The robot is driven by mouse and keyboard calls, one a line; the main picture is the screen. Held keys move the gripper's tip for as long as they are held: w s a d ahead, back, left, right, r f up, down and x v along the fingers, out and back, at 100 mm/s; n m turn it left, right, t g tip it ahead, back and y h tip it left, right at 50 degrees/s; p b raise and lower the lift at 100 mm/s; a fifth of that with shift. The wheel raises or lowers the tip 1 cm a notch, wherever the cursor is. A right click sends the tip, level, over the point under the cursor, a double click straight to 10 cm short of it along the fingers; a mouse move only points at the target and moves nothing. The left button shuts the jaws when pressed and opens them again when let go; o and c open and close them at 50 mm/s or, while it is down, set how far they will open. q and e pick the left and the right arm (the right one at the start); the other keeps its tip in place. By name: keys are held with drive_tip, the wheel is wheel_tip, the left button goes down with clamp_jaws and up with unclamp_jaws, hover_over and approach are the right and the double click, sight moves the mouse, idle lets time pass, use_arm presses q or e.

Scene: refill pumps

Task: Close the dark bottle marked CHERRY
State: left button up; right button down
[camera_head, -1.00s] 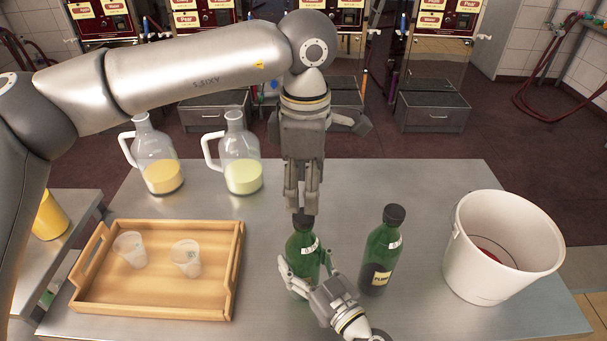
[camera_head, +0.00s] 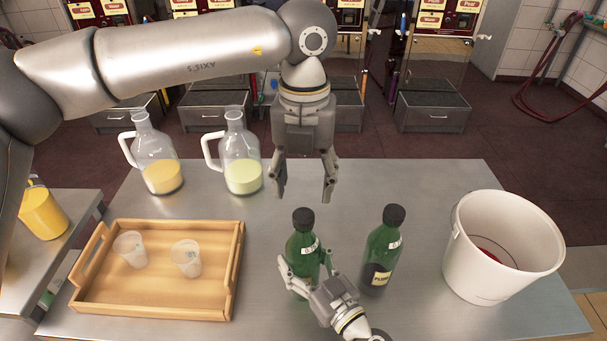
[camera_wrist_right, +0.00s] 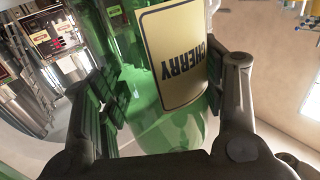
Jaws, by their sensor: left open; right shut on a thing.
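The dark green bottle marked CHERRY (camera_head: 304,251) stands upright on the table with a black cap (camera_head: 303,217) on its neck. Whether the cap is tight I cannot tell. My right gripper (camera_head: 309,286) is shut around the bottle's body. The right wrist view shows its fingers on both sides of the green glass and the CHERRY label (camera_wrist_right: 174,55). My left gripper (camera_head: 304,197) is open and empty, pointing down just above the cap and apart from it.
A second green bottle (camera_head: 381,250), capped and labelled, stands close on the right. A white bucket (camera_head: 497,270) is at the far right. A wooden tray (camera_head: 160,303) with two cups is at left. Two glass jugs, one yellow (camera_head: 159,165) and one pale (camera_head: 241,165), stand behind it.

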sight(303, 215)
use_arm(q)
drive_tip(key=n, duration=0.6)
drive_tip(key=shift+r, duration=0.25)
drive_tip(key=shift+f, duration=0.1)
drive_tip(key=shift+f, duration=3.95)
drive_tip(key=shift+c, duration=0.4)
